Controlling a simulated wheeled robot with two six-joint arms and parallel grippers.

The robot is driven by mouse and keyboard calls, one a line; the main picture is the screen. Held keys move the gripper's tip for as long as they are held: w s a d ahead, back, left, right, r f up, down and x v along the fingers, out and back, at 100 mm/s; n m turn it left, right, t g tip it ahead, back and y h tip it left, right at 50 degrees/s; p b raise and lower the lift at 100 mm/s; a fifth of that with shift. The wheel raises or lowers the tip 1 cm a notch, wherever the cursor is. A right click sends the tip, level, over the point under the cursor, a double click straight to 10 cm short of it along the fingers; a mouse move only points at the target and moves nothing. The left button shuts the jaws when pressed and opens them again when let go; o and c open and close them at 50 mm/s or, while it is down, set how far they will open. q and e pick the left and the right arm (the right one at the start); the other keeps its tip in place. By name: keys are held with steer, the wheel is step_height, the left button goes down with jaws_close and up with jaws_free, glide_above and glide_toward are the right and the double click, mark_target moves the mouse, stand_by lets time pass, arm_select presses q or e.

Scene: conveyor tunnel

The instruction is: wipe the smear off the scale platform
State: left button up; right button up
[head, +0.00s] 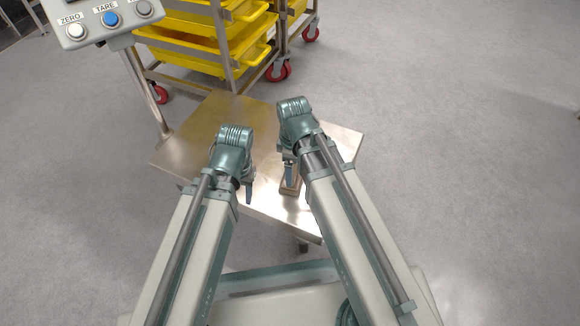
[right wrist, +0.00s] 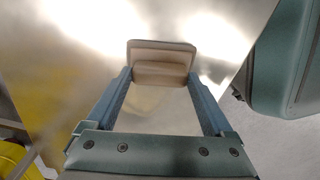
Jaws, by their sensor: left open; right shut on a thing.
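The scale platform (head: 180,160) is a shiny metal plate in the middle of the head view. It fills much of the right wrist view (right wrist: 80,70). My right gripper (right wrist: 160,76) is shut on a beige block-shaped wiping pad (right wrist: 160,55), which is at or close to the platform's surface; I cannot tell if it touches. The pad also shows in the head view (head: 290,190), partly behind my right arm. My left gripper (head: 248,190) is open and empty over the front part of the platform. I cannot make out a clear smear among the bright reflections.
A scale display (head: 105,20) with ZERO and TARE buttons stands on a post at the platform's back left. A metal cart with yellow bins (head: 195,55) and red casters stands behind the platform. The grey floor (head: 460,130) to the right is clear.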

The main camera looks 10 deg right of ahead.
steer(key=shift+w+d+f, duration=0.1)
steer(key=shift+w+d, duration=0.3)
steer(key=shift+w, duration=0.35)
steer(key=shift+w+a, duration=0.55)
steer(key=shift+a, duration=0.25)
steer(key=shift+w+a, duration=0.5)
steer(key=shift+a, duration=0.3)
steer(key=shift+a, duration=0.1)
steer(key=shift+w+a, duration=0.55)
steer(key=shift+a, duration=0.2)
steer(key=shift+w+a, duration=0.5)
steer(key=shift+a, duration=0.25)
steer(key=shift+w+a, duration=0.1)
